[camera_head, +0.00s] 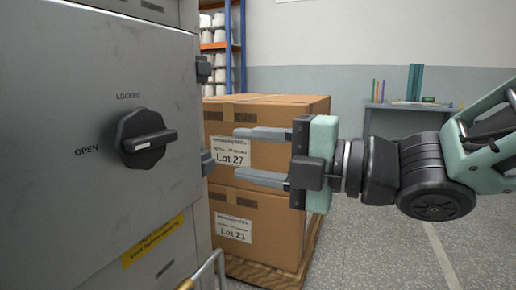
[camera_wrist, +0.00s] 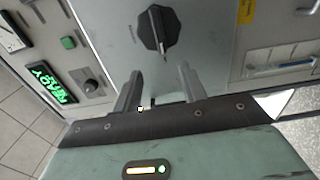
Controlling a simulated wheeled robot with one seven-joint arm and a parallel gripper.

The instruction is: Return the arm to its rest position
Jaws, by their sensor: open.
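My gripper (camera_head: 262,156) is at the centre of the head view, in front of stacked cardboard boxes, with its fingers pointing left. The fingers are apart with nothing between them. In the wrist view the gripper (camera_wrist: 160,88) shows at the middle, its fingers pointing toward a grey metal panel. My arm reaches in from the right edge of the head view. A black rotary knob (camera_head: 146,138) sits on the grey cabinet door (camera_head: 60,190), its handle nearly level, between the OPEN and LOCKED labels and the door's right edge. The knob also shows in the wrist view (camera_wrist: 160,30), apart from the fingers.
Cardboard boxes (camera_head: 276,215) on a wooden pallet (camera_head: 270,270) stand behind my gripper. A shelf (camera_head: 220,40) with white bobbins is at the back. A grey table (camera_head: 410,106) stands at the back right. In the wrist view a lit green display (camera_wrist: 48,84) is at the left. Floor is clear at lower right.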

